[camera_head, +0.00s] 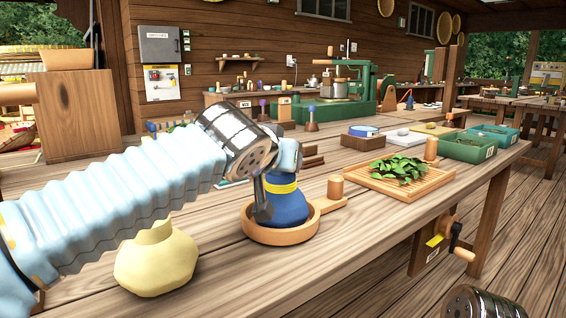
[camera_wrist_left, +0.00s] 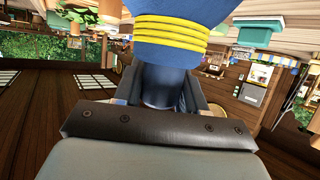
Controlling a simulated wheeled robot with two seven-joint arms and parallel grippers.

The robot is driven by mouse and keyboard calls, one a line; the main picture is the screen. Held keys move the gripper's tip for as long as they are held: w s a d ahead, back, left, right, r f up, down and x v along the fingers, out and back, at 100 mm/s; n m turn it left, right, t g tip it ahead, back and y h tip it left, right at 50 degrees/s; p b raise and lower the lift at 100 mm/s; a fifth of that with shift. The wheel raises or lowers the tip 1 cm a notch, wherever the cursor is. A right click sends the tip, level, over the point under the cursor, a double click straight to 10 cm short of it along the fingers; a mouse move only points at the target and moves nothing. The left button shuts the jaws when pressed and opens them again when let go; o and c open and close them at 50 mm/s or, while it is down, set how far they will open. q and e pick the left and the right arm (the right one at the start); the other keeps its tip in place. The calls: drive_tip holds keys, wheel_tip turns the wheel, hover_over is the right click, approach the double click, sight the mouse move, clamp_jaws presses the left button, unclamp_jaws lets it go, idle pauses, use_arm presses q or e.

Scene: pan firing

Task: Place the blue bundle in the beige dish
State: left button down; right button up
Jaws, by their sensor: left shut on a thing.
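The blue bundle (camera_head: 290,208) has a yellow band and stands roughly upright inside the rim of the tan-orange round dish (camera_head: 268,236) with a side handle. Whether its base touches the dish floor is hidden by the rim. My left gripper (camera_head: 266,198) reaches down from above and is shut on the bundle's upper part. In the left wrist view the gripper (camera_wrist_left: 163,92) holds the bundle's dark blue neck between its fingers, with the yellow band (camera_wrist_left: 172,35) just beyond.
A pale yellow bundle (camera_head: 156,262) sits on the table beneath my left arm. A slatted board (camera_head: 428,184) with green leaves lies right of the dish. Green trays (camera_head: 468,148) stand farther back. The table front right of the dish is clear.

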use_arm(q)
drive_tip(key=shift+r, duration=0.1)
drive_tip(key=c, duration=0.6)
unclamp_jaws()
drive_tip(key=shift+f, duration=0.2)
drive_tip(key=shift+c, duration=0.2)
drive_tip(key=shift+r, duration=0.1)
drive_tip(key=shift+s+r, duration=0.15)
drive_tip(key=v, duration=1.1)
drive_tip(key=shift+s+b, duration=0.3)
drive_tip(key=shift+s, duration=0.1)
drive_tip(key=shift+a, duration=0.15)
